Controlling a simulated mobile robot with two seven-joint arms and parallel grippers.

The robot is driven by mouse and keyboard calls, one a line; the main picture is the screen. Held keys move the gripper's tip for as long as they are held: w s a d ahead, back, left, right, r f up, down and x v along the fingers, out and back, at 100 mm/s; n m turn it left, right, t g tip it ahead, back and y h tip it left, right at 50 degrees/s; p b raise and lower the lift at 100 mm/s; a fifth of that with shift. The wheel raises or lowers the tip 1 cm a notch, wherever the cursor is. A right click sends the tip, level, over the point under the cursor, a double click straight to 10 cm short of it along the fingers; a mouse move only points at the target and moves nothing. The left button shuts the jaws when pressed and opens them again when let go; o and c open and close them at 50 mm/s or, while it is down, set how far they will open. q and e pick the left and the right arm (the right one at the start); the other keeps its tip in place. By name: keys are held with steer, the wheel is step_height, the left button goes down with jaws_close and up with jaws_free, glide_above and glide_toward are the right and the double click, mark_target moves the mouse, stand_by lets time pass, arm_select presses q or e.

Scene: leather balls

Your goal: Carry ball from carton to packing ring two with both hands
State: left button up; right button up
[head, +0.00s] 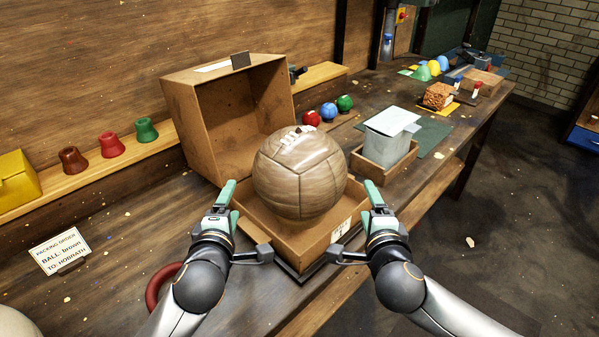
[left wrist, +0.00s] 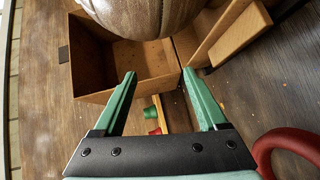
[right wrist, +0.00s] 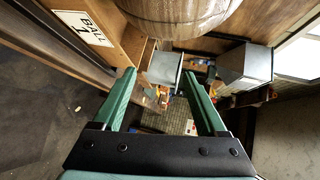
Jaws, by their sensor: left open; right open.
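The brown leather ball (head: 299,172), with pale lacing on top, sits in the shallow open carton (head: 343,222). Its underside is hidden by the carton walls. It also shows at the top edge of the left wrist view (left wrist: 152,15) and the right wrist view (right wrist: 180,15). My left gripper (head: 226,193) is open and empty at the carton's left side. My right gripper (head: 373,195) is open and empty at its right side. Both appear apart from the ball. A red ring (head: 158,288) lies on the bench, partly hidden behind my left arm; I cannot read a number on it.
A larger open box (head: 195,120) stands behind the ball. A small crate (head: 375,173) with a grey-white box is close on the right. A packing order card (head: 60,250) stands at left, and coloured cups (head: 110,145) line the back ledge. Bench between card and carton is fairly clear.

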arm_select(q)
steer(key=d+x, duration=0.1)
steer(key=x, duration=1.2)
steer(key=shift+d, duration=0.25)
arm_select(e)
steer(key=a+x, duration=0.1)
steer(key=x, duration=1.2)
steer(key=shift+a, duration=0.3)
